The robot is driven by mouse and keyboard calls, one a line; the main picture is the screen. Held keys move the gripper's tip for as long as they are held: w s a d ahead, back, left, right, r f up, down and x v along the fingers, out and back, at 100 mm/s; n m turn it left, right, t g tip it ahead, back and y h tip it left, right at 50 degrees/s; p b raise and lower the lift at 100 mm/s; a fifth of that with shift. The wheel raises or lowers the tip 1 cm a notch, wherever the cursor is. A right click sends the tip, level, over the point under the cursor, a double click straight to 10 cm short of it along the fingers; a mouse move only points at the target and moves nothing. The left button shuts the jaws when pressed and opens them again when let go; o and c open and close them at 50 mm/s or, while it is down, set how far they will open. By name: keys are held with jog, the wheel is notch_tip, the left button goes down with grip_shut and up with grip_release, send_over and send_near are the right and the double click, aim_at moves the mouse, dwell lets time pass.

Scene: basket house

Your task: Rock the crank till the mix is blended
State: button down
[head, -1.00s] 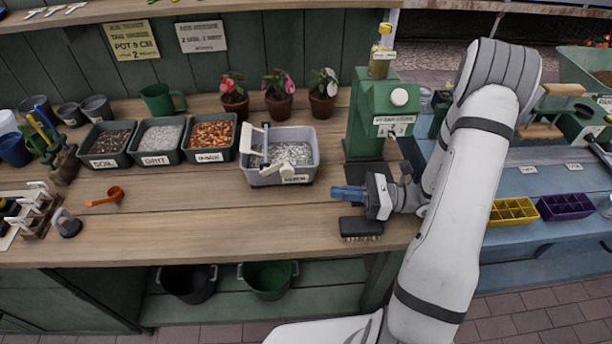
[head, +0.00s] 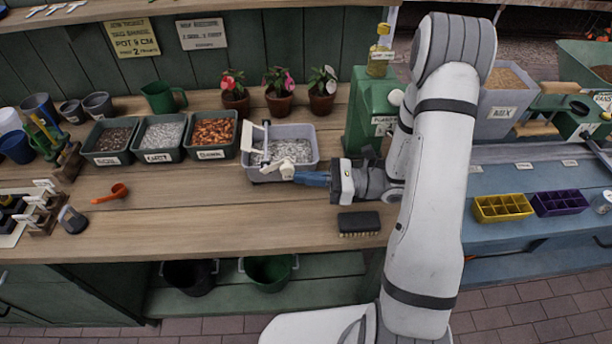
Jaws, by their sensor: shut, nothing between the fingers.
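The grey mixer tub (head: 312,143) stands on the wooden bench in the head view. It holds loose grey-white material (head: 285,150), and I cannot tell how evenly it is mixed. A white crank piece (head: 249,138) shows at the tub's left side, and a pale knob (head: 287,170) shows at its front. My gripper (head: 306,179) points left with its blue fingers shut and empty. The fingertips are right beside the knob at the tub's front, and I cannot tell whether they touch it. The fingers and wrist hide part of the tub's lower front right.
Bins of soil (head: 109,139), grit (head: 159,138) and an orange-brown material (head: 212,134) stand left of the tub. Potted flowers (head: 279,100) stand behind it. A black brush (head: 359,224) lies below my gripper. The green dispenser (head: 371,115) is behind my arm.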

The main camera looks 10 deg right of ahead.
jog(key=shift+a+r+h+p, duration=0.3)
jog(key=shift+r+h+p, duration=0.1)
jog(key=shift+r+p, duration=0.25)
jog(key=shift+f, duration=0.1)
